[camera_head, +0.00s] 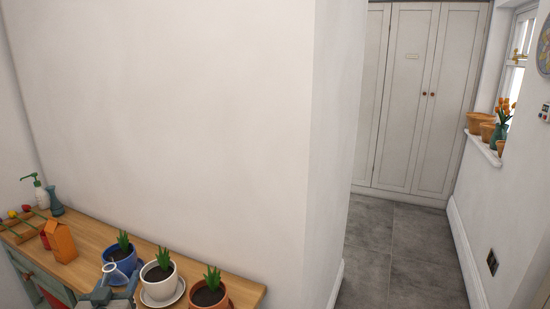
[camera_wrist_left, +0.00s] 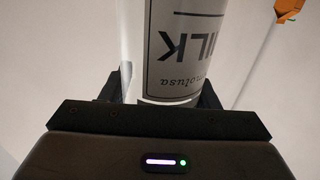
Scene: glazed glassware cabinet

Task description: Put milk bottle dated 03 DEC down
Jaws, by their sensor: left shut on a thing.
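My left gripper (camera_wrist_left: 172,95) is shut on a milk bottle (camera_wrist_left: 190,45). In the left wrist view its white label with dark lettering reads upside down, and one finger shows on either side of it. No date is readable there. Whether the bottle touches the counter cannot be told. My right gripper is not in view.
Blue (camera_head: 122,263), white (camera_head: 158,285) and terracotta (camera_head: 208,294) plant pots crowd the counter's right part. An orange carton (camera_head: 61,242), a soap dispenser (camera_head: 40,193) and a teal vase (camera_head: 55,202) stand left. Bare wood shows between carton and blue pot. A wall rises behind.

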